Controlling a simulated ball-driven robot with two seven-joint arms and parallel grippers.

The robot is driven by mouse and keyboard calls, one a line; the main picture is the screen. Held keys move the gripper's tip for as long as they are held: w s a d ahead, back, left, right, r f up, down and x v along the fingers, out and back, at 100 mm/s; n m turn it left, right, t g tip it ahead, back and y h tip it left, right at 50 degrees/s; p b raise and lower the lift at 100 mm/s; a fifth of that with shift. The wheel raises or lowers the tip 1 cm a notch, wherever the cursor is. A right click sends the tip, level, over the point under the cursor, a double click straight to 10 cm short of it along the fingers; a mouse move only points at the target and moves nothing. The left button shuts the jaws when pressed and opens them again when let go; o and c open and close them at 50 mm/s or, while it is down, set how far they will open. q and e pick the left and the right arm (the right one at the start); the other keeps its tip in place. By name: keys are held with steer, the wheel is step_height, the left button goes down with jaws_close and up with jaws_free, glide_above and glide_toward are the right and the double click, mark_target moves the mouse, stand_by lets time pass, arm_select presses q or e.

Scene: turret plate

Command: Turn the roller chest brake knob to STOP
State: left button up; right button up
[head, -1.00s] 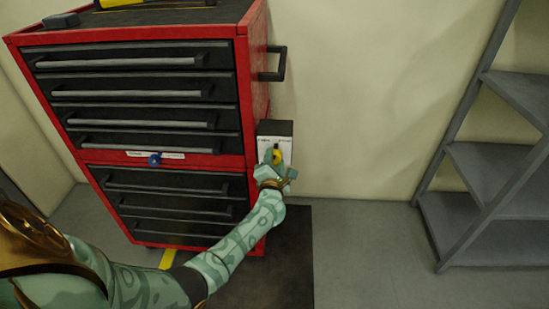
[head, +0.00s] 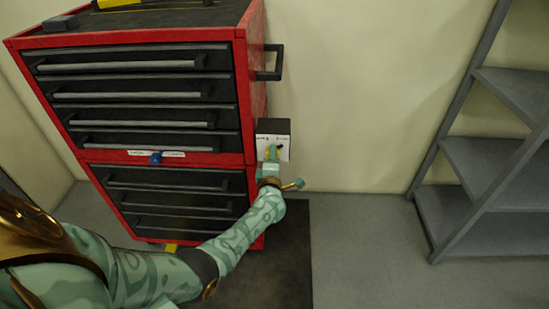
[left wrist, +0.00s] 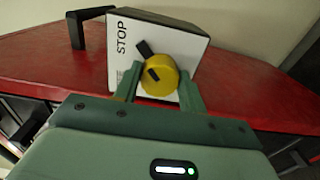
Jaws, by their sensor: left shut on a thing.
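The yellow brake knob (left wrist: 158,82) has a black pointer and sits on a white-faced box on the roller chest's right side. My left gripper (left wrist: 157,88) is shut on the knob, one finger on each side of it. In the left wrist view the pointer tilts to the upper left, and the word STOP (left wrist: 122,38) runs along the left edge of the white face. In the head view the knob (head: 278,149) is partly hidden by my left gripper (head: 270,157). The red roller chest (head: 245,100) stands upright. My right gripper is not in view.
A black side handle (head: 272,62) juts out above the box. A grey shelf unit (head: 480,160) stands at the right. The floor between chest and shelves is clear.

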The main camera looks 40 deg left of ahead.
arm_select(q)
steer(key=shift+a+r, duration=0.3)
steer(key=shift+a, duration=0.05)
steer(key=o, duration=1)
steer(key=shift+s, duration=0.15)
steer(key=shift+d+f, duration=0.1)
steer(key=shift+p+v, duration=2.55)
steer(key=shift+v, duration=5.65)
